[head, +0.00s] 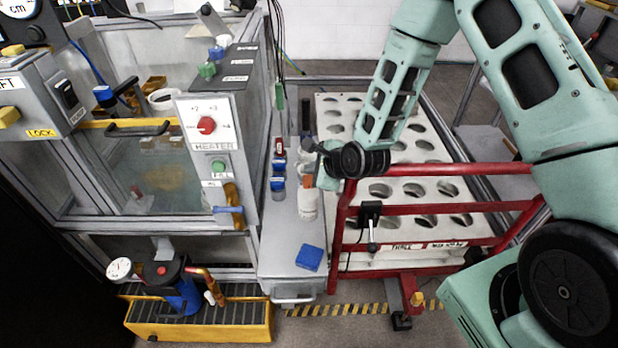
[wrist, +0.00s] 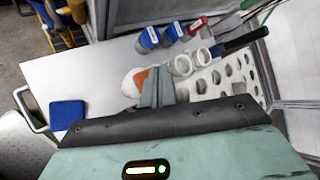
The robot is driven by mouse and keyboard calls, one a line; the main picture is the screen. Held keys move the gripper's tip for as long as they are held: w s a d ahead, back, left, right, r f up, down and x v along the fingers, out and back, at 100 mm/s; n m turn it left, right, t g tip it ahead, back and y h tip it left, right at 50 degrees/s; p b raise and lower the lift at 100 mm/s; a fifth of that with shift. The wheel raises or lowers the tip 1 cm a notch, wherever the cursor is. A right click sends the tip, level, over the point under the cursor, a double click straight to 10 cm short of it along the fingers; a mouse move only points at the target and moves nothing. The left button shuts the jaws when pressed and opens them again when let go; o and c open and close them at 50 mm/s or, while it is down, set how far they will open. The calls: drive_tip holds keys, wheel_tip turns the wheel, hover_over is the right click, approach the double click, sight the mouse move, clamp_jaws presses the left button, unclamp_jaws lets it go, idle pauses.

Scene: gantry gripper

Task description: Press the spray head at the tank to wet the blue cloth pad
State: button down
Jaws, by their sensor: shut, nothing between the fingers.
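The spray bottle (head: 307,205) is white with an orange spray head (head: 308,181). It stands on the grey side shelf beside the tank (head: 165,185). In the wrist view the orange head (wrist: 141,78) shows just left of my gripper (wrist: 157,88), whose fingers are shut and empty. In the head view my gripper (head: 322,172) is close above and beside the spray head. Whether they touch cannot be told. The blue cloth pad (head: 310,257) lies flat near the front of the shelf, apart from the bottle; it also shows in the wrist view (wrist: 67,115).
Blue-capped bottles (head: 278,184) and a red-capped one (head: 279,147) stand left of the spray bottle. A red-railed cart (head: 440,209) with a holed white panel is close on the right. The shelf (head: 283,235) is bare between bottle and front edge, except for the pad.

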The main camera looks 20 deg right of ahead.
drive_tip(key=shift+r, duration=0.1)
drive_tip(key=r+p, duration=0.2)
drive_tip(key=r, duration=0.1)
drive_tip(key=r+p, duration=0.2)
drive_tip(key=shift+s+r, duration=0.2)
drive_tip(key=shift+r, duration=0.2)
idle(2.3)
